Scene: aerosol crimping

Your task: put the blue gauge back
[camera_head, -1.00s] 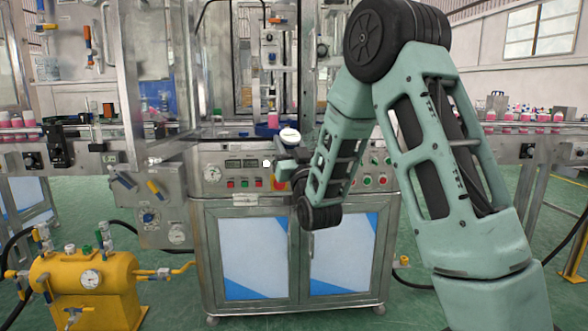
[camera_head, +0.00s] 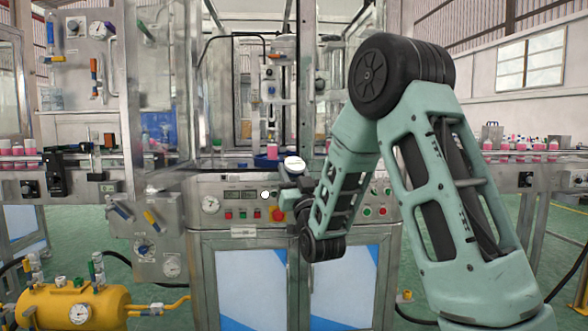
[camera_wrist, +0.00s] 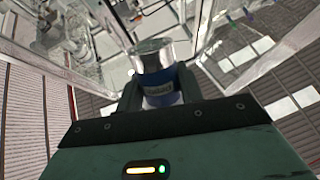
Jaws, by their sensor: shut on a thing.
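The blue gauge shows in the head view as a white-topped round piece (camera_head: 293,163) held up by my gripper (camera_head: 287,182), in front of the machine just above its control panel. In the wrist view my gripper (camera_wrist: 160,88) is shut on the blue gauge (camera_wrist: 154,62), a short cylinder with a blue band and a shiny metal rim. The fingers press on its two sides. My arm hides part of the panel and machine to the right. I cannot make out the place where the gauge belongs.
The control panel (camera_head: 237,203) with buttons and a dial is just below and left of the gripper. A blue round part (camera_head: 265,163) lies behind the gauge. Conveyors with pink bottles (camera_head: 521,146) run on both sides. A yellow tank (camera_head: 75,308) stands at lower left.

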